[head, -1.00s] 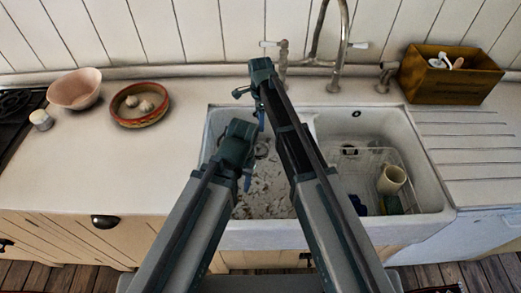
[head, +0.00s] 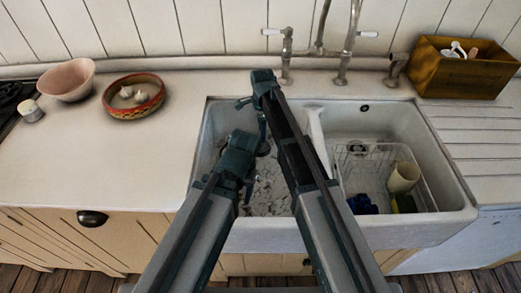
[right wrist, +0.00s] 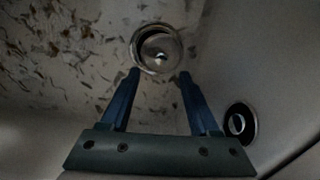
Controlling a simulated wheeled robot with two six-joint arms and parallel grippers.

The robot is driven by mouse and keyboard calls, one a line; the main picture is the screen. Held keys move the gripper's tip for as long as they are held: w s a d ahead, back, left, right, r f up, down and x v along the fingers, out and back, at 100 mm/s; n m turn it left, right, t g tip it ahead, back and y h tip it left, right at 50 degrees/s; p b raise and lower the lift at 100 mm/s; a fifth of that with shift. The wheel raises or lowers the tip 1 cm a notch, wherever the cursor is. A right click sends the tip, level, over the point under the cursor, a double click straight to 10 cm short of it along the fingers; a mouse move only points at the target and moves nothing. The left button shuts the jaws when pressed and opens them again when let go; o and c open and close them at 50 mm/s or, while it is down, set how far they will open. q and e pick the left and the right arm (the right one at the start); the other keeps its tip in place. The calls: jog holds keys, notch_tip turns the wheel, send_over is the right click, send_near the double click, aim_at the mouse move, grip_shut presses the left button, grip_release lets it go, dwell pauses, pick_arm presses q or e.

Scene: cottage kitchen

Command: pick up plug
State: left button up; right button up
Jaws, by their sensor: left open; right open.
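In the right wrist view a round metal drain (right wrist: 157,48) with a small bright piece at its centre lies in the basin floor. I cannot tell whether that piece is the plug. My right gripper (right wrist: 160,76) is open and empty, its blue fingertips just below the drain in the picture, one to each side. In the head view my right gripper (head: 262,128) points down over the left sink basin (head: 208,140). My left gripper (head: 248,188) is lower in the picture, over the same basin; its fingers are small and partly hidden. My arms cover much of that basin.
Dark flecks litter the basin floor. A ringed hole (right wrist: 238,123) is in the basin wall. The right basin holds a wire rack (head: 350,165), a cream cup (head: 403,177) and a blue item (head: 362,204). Taps (head: 287,55) stand behind. Bowls (head: 133,97) sit on the left counter.

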aim_at(260, 145)
pick_arm(q)
notch_tip(260, 145, down, 5)
jog(key=b, duration=0.5)
jog(key=shift+f, duration=0.15)
pick_arm(e)
jog(key=f, duration=0.5)
jog(key=shift+a+f, duration=0.15)
jog(key=shift+a, duration=0.15)
grip_shut()
